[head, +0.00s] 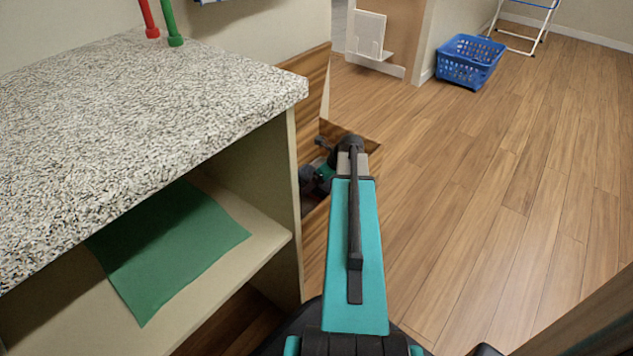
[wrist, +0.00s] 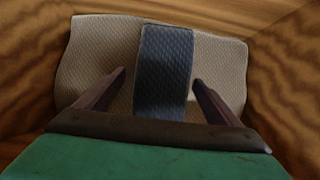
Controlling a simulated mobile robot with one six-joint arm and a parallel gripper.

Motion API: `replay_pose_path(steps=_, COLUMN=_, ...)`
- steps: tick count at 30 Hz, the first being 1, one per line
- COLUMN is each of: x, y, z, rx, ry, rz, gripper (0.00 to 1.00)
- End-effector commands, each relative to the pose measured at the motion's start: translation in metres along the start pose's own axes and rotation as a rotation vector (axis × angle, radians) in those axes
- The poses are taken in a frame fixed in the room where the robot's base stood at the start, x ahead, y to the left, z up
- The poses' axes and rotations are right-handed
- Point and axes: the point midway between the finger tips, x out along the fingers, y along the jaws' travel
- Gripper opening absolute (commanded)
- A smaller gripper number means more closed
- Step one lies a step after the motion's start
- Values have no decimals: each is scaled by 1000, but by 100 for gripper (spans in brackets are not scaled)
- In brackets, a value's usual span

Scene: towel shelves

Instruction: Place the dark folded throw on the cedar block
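In the wrist view a dark blue-grey textured cloth strip (wrist: 165,65), which looks like the dark throw, lies across a wider beige textured cloth (wrist: 95,60). I cannot tell whether it is a separate piece or part of the same bundle. My gripper (wrist: 158,76) is open, its two fingers apart on either side of the dark strip with nothing held between them. In the head view my arm reaches down into a wooden-walled space; the fingers and cloths are hidden there. I cannot make out a cedar block for certain.
Wood-grained walls (head: 312,75) surround my gripper closely. Left of them stands a speckled counter (head: 130,110) over a pale shelf (head: 262,240) bearing a flat green cloth (head: 172,250). A blue basket (head: 468,62) stands farther back. The wooden floor (head: 500,190) at right is clear.

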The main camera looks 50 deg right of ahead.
Motion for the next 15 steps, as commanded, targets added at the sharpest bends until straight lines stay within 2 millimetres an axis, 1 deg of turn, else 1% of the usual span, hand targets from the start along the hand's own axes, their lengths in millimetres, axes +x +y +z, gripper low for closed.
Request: replay_pose_path(steps=15, x=-2, y=0, z=1, rx=-1, ry=0, rz=1, gripper=97)
